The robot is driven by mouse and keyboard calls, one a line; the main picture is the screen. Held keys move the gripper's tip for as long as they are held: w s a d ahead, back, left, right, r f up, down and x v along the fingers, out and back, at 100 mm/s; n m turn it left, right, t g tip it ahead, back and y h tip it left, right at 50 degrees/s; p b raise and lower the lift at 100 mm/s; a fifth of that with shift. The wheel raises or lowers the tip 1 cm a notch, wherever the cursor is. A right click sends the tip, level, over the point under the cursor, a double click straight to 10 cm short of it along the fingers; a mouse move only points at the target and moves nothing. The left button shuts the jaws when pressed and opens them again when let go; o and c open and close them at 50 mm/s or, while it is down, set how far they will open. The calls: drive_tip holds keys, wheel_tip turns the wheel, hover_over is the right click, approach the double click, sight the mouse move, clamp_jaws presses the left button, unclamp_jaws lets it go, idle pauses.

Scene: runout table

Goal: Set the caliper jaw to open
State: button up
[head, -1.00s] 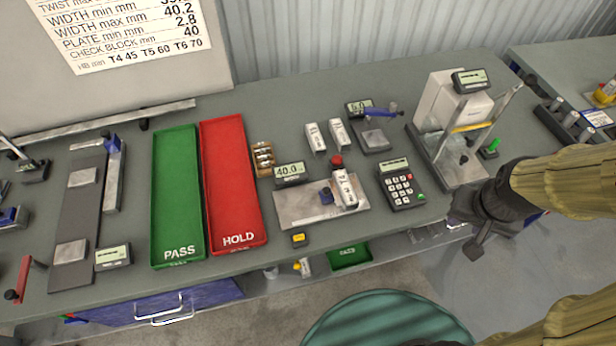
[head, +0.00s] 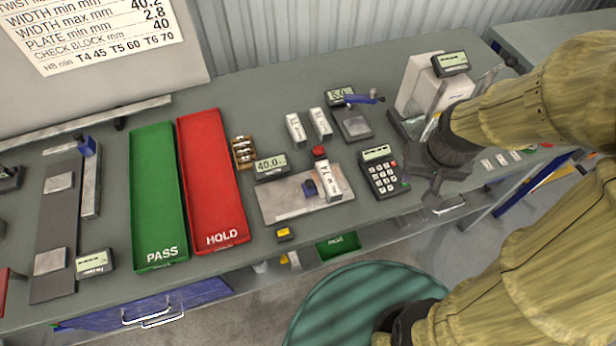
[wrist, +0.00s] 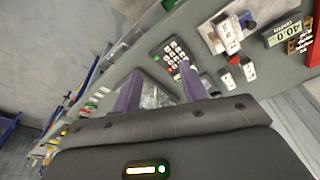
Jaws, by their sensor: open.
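The caliper is a pale metal plate (head: 280,208) at the bench front, with a small blue jaw (head: 310,188) and a display (head: 271,166) reading 40.0. A white labelled block (head: 329,182) stands on the plate, right beside the blue jaw; I cannot tell if they touch. A red knob (head: 319,152) is just behind the block. My gripper (head: 436,192) is open and empty, to the right of the caliper, past the keypad. In the wrist view its two purple-grey fingers (wrist: 160,88) are apart, and the caliper plate (wrist: 207,38) shows at upper right.
A keypad device (head: 385,176) lies between the caliper and my gripper. Two white blocks (head: 308,127) and a small scale (head: 354,125) stand behind. The green PASS tray (head: 158,200) and red HOLD tray (head: 212,180) are left. A grey press (head: 420,85) stands behind my arm.

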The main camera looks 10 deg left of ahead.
drive_tip(key=w+a+f+n+g+b, duration=0.15)
drive_tip(key=w+a+n+b, duration=0.35)
drive_tip(key=a, duration=0.6)
drive_tip(key=n+b, duration=0.2)
drive_tip(key=n, duration=0.1)
hover_over(309, 181)
drive_tip(key=shift+s+a+f+g, duration=0.15)
drive_tip(key=shift+f+g, duration=0.15)
drive_tip(key=shift+g, duration=0.15)
wheel_tip(309, 181, down, 18)
drive_tip(key=shift+r+p, duration=0.25)
drive_tip(key=shift+p, duration=0.45)
clamp_jaws()
